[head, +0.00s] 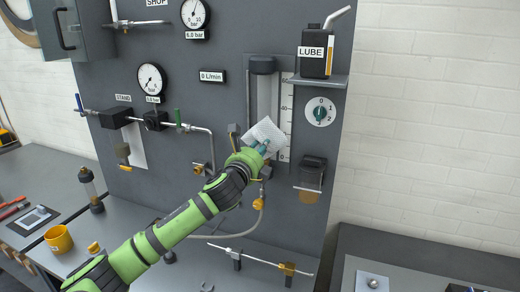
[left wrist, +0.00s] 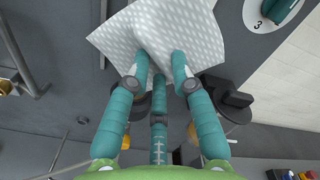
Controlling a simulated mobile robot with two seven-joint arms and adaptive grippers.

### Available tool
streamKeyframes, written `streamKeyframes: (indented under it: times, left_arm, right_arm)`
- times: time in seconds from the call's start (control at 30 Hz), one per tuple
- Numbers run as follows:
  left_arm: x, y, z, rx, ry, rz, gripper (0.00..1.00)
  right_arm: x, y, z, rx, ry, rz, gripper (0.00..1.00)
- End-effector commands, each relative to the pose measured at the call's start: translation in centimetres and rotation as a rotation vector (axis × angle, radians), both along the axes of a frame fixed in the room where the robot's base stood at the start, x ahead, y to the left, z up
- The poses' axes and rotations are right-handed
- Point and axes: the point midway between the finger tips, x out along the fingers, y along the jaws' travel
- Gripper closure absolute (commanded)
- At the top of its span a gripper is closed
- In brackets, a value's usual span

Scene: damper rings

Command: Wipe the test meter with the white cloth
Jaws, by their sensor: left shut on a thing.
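The white cloth (head: 265,133) is a crumpled, textured sheet held in my left gripper (head: 261,148). In the left wrist view the teal fingers of this gripper (left wrist: 158,68) are closed on the cloth (left wrist: 180,25), which spreads out beyond the fingertips. The cloth overlaps the lower part of a clear tube meter (head: 265,92) with a dark cap and a white scale (head: 286,115) on the grey panel. I cannot tell whether the cloth touches the tube or is just in front of it. No label reading test meter shows. My right gripper is out of view.
A black LUBE bottle (head: 316,53) stands on a shelf right of the tube, above a numbered dial (head: 320,111). A dark-topped cup (head: 311,173) hangs below. Pipes and gauges (head: 151,79) stick out on the left. A yellow mug (head: 58,239) stands on the bench.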

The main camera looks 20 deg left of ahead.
Motion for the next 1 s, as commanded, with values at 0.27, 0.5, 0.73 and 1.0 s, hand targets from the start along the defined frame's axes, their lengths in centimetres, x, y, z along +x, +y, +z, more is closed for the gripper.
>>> streamKeyframes:
  times: [0.27, 0.5, 0.73, 1.0]
  left_arm:
    - [0.1, 2.8, 0.0, 0.002, 0.001, 0.007, 1.0]
    - [0.0, 3.7, 0.3, 0.001, -0.001, 0.006, 1.0]
    - [-0.1, 3.0, 0.4, -0.001, -0.001, 0.004, 1.0]
    - [0.0, 0.6, 0.4, -0.001, -0.001, 0.0, 1.0]
  right_arm:
    - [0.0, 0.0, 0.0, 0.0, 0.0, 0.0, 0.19]
    - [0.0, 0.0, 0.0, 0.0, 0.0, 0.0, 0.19]
    - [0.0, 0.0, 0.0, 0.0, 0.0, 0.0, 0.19]
    - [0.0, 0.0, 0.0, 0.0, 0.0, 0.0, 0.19]
